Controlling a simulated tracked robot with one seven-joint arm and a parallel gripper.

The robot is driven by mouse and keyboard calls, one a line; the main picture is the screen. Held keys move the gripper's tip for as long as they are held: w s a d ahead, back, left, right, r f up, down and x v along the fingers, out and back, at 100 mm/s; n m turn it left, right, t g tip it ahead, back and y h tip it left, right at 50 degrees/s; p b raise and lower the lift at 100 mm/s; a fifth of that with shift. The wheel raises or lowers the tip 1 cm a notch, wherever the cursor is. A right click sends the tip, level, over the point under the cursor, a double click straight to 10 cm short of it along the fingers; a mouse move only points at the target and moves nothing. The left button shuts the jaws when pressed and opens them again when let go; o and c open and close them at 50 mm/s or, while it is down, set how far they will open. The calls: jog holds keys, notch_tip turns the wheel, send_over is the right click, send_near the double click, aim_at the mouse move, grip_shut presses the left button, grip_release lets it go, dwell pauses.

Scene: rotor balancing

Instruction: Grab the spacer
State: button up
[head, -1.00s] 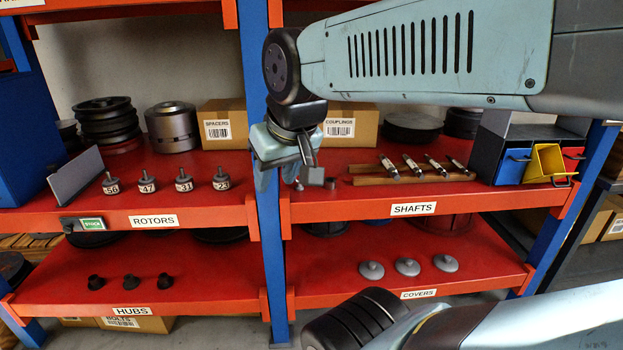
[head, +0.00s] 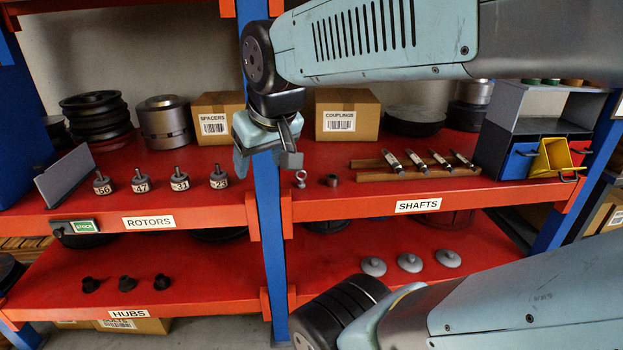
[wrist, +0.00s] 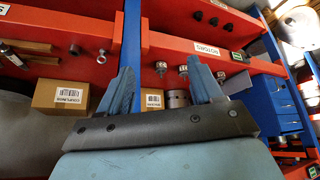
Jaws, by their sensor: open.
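The spacer appears to be the small grey ring (head: 332,180) on the red upper shelf, left of the wooden shaft rack. It also shows in the wrist view (wrist: 74,50), outside the fingers on the left. A small eye bolt (head: 301,179) stands just left of it, also seen in the wrist view (wrist: 101,56). My gripper (head: 266,162) is open and empty in front of the blue post, left of both. In the wrist view, the two fingers (wrist: 161,66) are spread wide, with nothing held between them.
The blue post (head: 267,210) divides the shelves close to my gripper. The wooden rack (head: 370,164) with several shafts lies right of the ring. Numbered rotors (head: 180,182) stand to the left. The couplings box (head: 347,113) stands behind. Bare shelf surrounds the ring's front.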

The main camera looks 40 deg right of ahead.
jog(key=shift+o, duration=1.2)
jog(key=w+d+f+m+t+h, duration=0.1)
jog(key=w+d+f, duration=0.3)
jog(key=w+d, duration=0.8)
jog(key=shift+d+t+h, duration=0.15)
jog(key=shift+t+h, duration=0.15)
jog(key=shift+h, duration=0.6)
jog(key=w+d+f+t+h, duration=0.1)
jog(key=w+d+f, duration=0.2)
jog(key=d, duration=0.3)
jog(key=w+d+f+t, duration=0.1)
jog(key=w+d+f, duration=0.25)
jog(key=d, duration=0.25)
jog(key=t+y, duration=0.1)
jog(key=t, duration=0.1)
send_near(333, 178)
jog(key=w+a+r, duration=0.2)
jog(key=a+r, duration=0.1)
jog(key=r, duration=0.2)
jog(key=s+d+f+t+y, duration=0.1)
jog(key=s+d+f+t, duration=0.3)
jog(key=s+f, duration=0.3)
jog(key=shift+m, duration=0.3)
jog(key=x, duration=1.5)
jog(key=shift+a+f, duration=0.2)
jog(key=shift+f, duration=0.1)
jog(key=c, duration=1.3)
jog(key=shift+o, duration=0.2)
jog(key=shift+r, duration=0.15)
